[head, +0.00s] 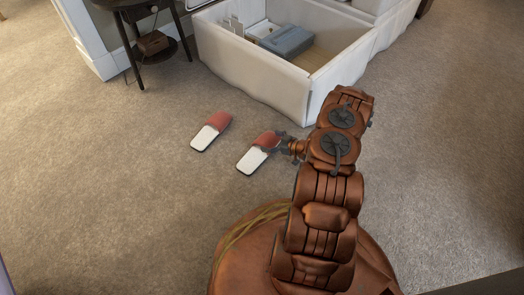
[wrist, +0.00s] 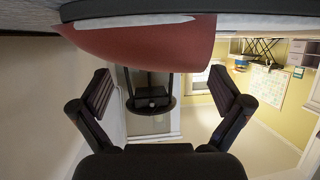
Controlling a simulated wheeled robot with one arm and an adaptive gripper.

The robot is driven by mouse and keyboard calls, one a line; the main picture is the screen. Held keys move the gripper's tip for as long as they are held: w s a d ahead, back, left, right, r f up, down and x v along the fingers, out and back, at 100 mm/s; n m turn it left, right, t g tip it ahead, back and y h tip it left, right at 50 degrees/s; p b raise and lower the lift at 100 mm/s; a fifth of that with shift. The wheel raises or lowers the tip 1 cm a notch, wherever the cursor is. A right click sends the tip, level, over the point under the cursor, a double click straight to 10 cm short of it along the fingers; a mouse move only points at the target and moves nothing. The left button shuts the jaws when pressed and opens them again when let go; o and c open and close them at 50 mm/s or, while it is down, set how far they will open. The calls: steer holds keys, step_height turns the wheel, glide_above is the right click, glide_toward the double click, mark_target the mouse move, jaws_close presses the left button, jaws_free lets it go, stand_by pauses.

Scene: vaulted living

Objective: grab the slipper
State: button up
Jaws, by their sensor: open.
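Two slippers with red toe parts and white insoles lie on the carpet in the head view. The left slipper (head: 211,132) is apart from my arm. The right slipper (head: 257,155) is beside my gripper (head: 284,143), which is low at its right side, near the red toe. In the wrist view, which looks upside down, a slipper's red toe (wrist: 140,42) fills the upper middle, with its dark sole at the top edge. My gripper (wrist: 168,87) is open, its two dark fingers spread and empty. I cannot tell whether a finger touches the slipper.
A large white open drawer unit (head: 245,69) with a grey-blue box (head: 288,41) inside stands behind the slippers. A dark round side table (head: 150,45) is at the upper left. The carpet left of the slippers is clear.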

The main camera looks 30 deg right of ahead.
steer(key=shift+c, duration=0.2)
steer(key=c, duration=1.5)
